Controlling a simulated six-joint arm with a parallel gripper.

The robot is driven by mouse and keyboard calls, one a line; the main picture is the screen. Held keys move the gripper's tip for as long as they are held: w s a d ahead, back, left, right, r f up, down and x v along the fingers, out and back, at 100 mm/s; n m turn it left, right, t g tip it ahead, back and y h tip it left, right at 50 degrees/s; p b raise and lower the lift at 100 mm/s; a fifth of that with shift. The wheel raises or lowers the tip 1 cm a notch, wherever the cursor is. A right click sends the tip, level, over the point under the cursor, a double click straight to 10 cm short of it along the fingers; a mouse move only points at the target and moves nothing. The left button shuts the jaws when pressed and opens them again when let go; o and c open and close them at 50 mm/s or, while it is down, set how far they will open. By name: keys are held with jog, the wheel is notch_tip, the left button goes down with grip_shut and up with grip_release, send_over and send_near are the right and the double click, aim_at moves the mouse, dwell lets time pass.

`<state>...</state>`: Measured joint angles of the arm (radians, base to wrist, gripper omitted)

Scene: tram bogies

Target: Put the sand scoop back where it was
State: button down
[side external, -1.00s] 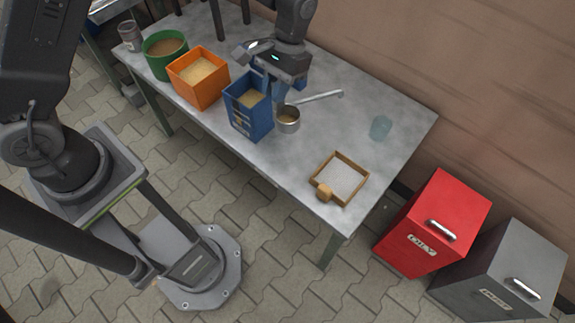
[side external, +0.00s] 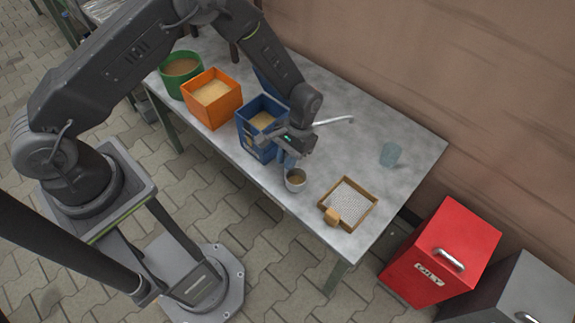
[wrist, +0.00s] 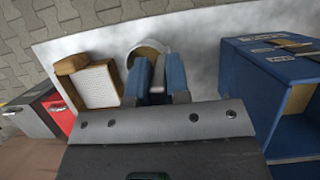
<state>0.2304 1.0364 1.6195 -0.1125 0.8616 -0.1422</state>
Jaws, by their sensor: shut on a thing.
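The sand scoop appears as a small metal cup (side external: 296,181) with brown contents, upright near the table's front edge, between the blue bin and the sieve. My gripper (side external: 290,162) is directly above it, with its blue fingers shut on it. In the wrist view the cup's pale rim (wrist: 150,46) shows between and beyond the fingertips (wrist: 162,72). I cannot tell whether it touches the table. A thin silver bar (side external: 335,122) lies behind my gripper; its near end is hidden, and I cannot tell whether it joins the cup.
A blue bin (side external: 245,130), an orange box (side external: 225,115) and a green tub (side external: 180,82) hold sand to the left. A wood-framed sieve (side external: 350,203) with a wooden block (side external: 332,217) lies right. A bluish glass (side external: 390,154) stands behind. Red (side external: 430,270) and grey cabinets stand off the table.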

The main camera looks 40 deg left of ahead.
aim_at(287, 173)
jog(key=shift+f, duration=1.6)
jog(key=shift+f, duration=0.15)
jog(key=c, duration=1.1)
grip_release()
